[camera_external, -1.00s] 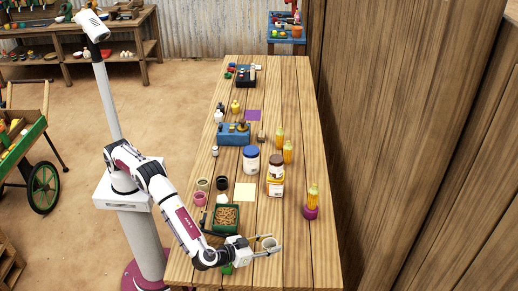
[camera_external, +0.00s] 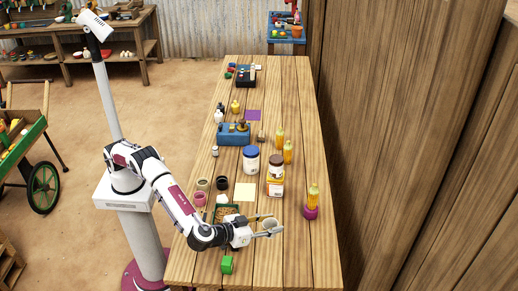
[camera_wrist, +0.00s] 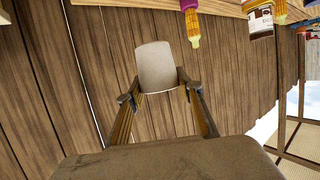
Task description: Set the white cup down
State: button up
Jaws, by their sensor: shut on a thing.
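My gripper (camera_external: 270,230) is shut on the white cup (camera_external: 268,222) and holds it over the near part of the table (camera_external: 290,266). In the wrist view the cup (camera_wrist: 156,68) sits between the two fingertips (camera_wrist: 155,92). The cup looks pale grey-white. Its height above the boards is hard to judge from the external view.
A green block (camera_external: 227,264) lies on the table near my forearm. A yellow corn-like item on a purple base (camera_external: 311,212) stands to the right. A pale square (camera_external: 245,192) lies beyond. Boards at the near right are bare.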

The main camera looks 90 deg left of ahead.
jog(key=shift+n+g+y, duration=0.6)
jog(key=shift+n+y, duration=0.2)
jog(key=w+a, duration=0.2)
jog(key=a, duration=0.2)
jog(key=w+a, duration=0.2)
jog(key=a, duration=0.2)
jog(key=w+a, duration=0.2)
jog(key=a, duration=0.2)
jog(key=shift+w+a, duration=0.15)
jog(key=shift+w, duration=0.15)
jog(key=shift+c, duration=0.2)
jog(key=w+a+n+g+y, duration=0.2)
jog(key=w+a, duration=0.1)
jog(key=a, duration=1.6)
jog(key=w+a+n+g+y, duration=0.1)
jog(key=w+a+n+g, duration=0.15)
jog(key=a, duration=1.75)
jog(key=s+a+n+g+y, duration=0.15)
jog(key=s+a, duration=0.45)
jog(key=a, duration=0.9)
jog(key=s+a+n+g, duration=0.2)
jog(key=s+a, duration=0.4)
jog(key=a, duration=0.8)
jog(key=s+a+n+g, duration=0.15)
jog(key=s+a, duration=0.55)
jog(key=a, duration=0.8)
notch_tip(320, 180, down, 11)
jog(key=shift+w+d, duration=0.4)
jog(key=shift+w, duration=0.05)
jog(key=shift+g, duration=0.25)
